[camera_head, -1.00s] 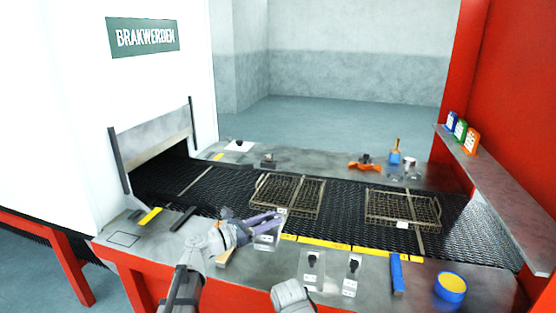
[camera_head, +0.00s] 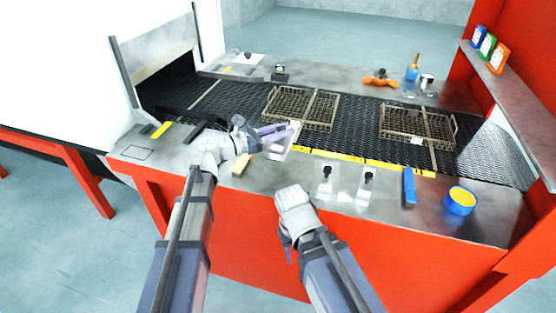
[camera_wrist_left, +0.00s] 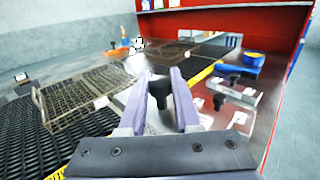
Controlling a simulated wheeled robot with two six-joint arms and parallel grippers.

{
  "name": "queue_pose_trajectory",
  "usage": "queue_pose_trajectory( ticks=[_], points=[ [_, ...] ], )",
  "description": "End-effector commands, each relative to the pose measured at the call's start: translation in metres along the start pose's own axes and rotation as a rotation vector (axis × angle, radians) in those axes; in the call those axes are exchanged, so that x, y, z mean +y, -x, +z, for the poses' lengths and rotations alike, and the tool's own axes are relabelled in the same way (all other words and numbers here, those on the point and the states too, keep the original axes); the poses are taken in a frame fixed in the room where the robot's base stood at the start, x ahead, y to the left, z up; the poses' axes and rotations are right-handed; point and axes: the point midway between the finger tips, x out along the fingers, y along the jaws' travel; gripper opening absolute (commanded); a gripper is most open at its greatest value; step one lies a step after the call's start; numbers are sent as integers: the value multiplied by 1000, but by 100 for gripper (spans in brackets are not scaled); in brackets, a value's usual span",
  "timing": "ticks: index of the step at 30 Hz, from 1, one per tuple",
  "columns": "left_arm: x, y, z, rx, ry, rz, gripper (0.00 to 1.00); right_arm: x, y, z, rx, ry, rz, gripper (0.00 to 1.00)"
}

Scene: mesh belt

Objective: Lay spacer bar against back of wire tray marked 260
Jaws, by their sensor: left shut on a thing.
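My left gripper (camera_head: 279,133) is shut on the black knob (camera_wrist_left: 159,90) of a pale steel piece (camera_head: 284,152), which seems to be the spacer bar. It is at the belt's near edge, just in front of the left wire tray (camera_head: 300,107); whether it touches the bench is unclear. The fingers hide much of it in the left wrist view. A second wire tray (camera_head: 417,123) sits farther right on the belt. Both carry small pale tags, too small to read. My right gripper (camera_head: 286,241) is low before the bench, its fingers mostly hidden.
Two similar knobbed steel pieces (camera_head: 325,183) (camera_head: 366,187) stand on the near bench, beside a blue bar (camera_head: 409,187) and a blue-yellow roll (camera_head: 460,200). A wooden block (camera_head: 242,165) lies below my left gripper. An orange tool (camera_head: 380,80) and bottle (camera_head: 412,70) stand beyond the belt.

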Motion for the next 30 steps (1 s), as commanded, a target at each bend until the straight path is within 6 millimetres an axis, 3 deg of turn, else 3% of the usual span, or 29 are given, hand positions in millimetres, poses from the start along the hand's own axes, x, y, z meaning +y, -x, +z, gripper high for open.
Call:
queue_pose_trajectory(
  ticks=[12,22,30],
  points=[
    [0,0,-58,-1,1,1,0,-5,-58,-3,0,0,0,50],
    [0,0,-66,-1,1,1,0,-6,-66,-4,0,0,0,50],
    [0,0,-97,-1,1,1,0,-9,-97,-6,0,1,0,50]
  ],
)
